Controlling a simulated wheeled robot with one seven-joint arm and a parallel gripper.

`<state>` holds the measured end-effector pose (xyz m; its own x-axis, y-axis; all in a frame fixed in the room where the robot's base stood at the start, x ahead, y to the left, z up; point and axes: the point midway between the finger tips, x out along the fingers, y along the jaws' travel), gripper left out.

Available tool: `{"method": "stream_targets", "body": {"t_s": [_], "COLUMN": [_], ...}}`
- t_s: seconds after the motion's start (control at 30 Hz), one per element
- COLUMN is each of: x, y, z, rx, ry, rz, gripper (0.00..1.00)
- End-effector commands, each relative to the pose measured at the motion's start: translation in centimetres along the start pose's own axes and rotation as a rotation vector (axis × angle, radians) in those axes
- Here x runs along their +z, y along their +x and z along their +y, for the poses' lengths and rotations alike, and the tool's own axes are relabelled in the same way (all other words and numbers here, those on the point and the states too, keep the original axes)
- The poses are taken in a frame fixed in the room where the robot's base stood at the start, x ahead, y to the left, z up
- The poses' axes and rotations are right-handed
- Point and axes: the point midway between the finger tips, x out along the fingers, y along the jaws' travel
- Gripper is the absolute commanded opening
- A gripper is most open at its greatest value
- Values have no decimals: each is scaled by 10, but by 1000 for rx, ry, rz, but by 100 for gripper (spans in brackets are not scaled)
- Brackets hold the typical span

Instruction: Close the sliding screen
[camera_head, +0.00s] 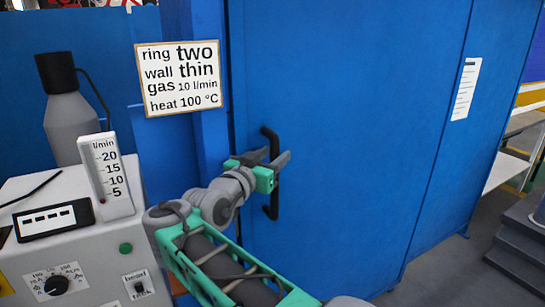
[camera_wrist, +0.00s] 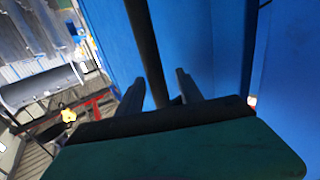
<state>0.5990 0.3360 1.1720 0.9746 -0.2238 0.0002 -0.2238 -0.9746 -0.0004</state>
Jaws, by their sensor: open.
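The sliding screen (camera_head: 350,110) is a large blue panel in the head view, with a black upright bar handle (camera_head: 273,203) near its left edge. My gripper (camera_head: 274,158) is at the handle's middle. In the wrist view the dark handle bar (camera_wrist: 146,45) runs between the two grey fingers of my gripper (camera_wrist: 160,88), which stand apart on either side of it. The jaws are open around the bar, and I cannot tell whether either finger touches it. The blue screen also fills much of the wrist view (camera_wrist: 205,40). Part of the handle is hidden behind my gripper.
A blue post with a sign (camera_head: 180,78) stands left of the screen. A grey welding machine (camera_head: 75,250) with a flow gauge (camera_head: 105,175) and a gas bottle (camera_head: 72,120) are at the left. Grey steps (camera_head: 515,250) stand at the right, with bare floor before them.

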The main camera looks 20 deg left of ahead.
Motion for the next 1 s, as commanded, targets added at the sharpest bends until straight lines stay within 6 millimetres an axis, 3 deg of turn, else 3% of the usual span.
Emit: {"method": "stream_targets", "body": {"t_s": [0.17,0.5,0.6,1.0], "x": [0,1,1,0], "y": [-4,-66,-76,-79], "z": [0,-2,-2,-1], "rx": [-1,-5,-3,-1], "ry": [0,1,1,0], "rz": [0,0,0,0], "gripper": [43,43,43,43]}}
